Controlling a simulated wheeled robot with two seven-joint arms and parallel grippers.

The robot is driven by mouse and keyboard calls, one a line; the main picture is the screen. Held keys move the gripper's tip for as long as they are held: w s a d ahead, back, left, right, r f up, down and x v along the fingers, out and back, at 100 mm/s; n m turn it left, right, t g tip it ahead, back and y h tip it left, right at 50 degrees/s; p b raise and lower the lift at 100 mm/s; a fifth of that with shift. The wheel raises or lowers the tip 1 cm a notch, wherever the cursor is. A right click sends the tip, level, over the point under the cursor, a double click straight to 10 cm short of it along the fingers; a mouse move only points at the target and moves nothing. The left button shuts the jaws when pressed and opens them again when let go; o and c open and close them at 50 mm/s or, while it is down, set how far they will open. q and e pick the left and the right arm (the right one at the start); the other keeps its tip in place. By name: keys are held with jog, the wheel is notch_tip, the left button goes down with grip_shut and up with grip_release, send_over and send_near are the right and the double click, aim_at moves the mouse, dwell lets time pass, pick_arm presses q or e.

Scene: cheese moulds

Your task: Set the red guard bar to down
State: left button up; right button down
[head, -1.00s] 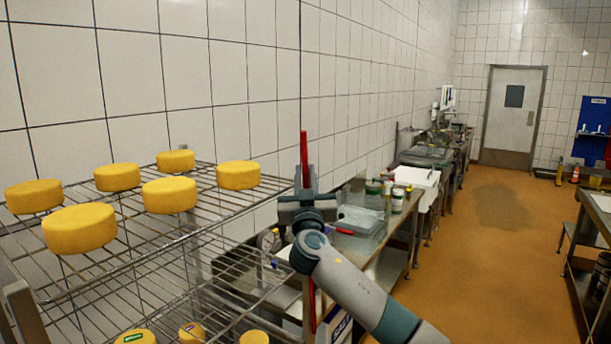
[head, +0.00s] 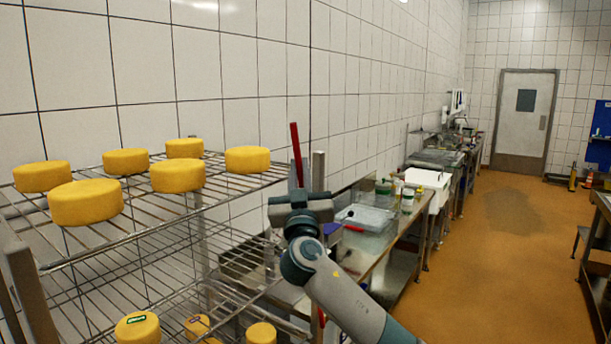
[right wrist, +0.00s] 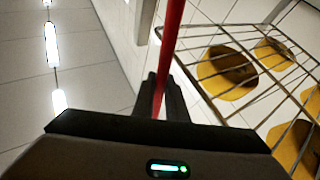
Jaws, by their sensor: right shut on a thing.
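The red guard bar (head: 296,152) stands nearly upright at the right end of the wire rack, its top leaning slightly left in the head view. My right gripper (head: 299,186) is shut on the bar, and its body hides part of the bar's length. In the right wrist view the red bar (right wrist: 169,45) runs down between the two dark fingers (right wrist: 160,97). My left gripper is not in view.
A wire rack (head: 140,231) with yellow cheese wheels (head: 86,202) on its shelves stands left of my right gripper. A steel bench (head: 362,259) with a clear tub (head: 365,217) stands to the right. Open orange floor (head: 490,260) lies further right.

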jog(key=c, duration=1.8)
grip_release()
jog(key=shift+o, duration=0.2)
jog(key=shift+s+f, duration=0.1)
jog(key=shift+s+f+b, duration=0.3)
jog(key=shift+s+b, duration=0.05)
jog(key=shift+s, duration=0.05)
jog(key=b+v, duration=0.7)
jog(key=v, duration=0.9)
jog(key=shift+s, duration=0.1)
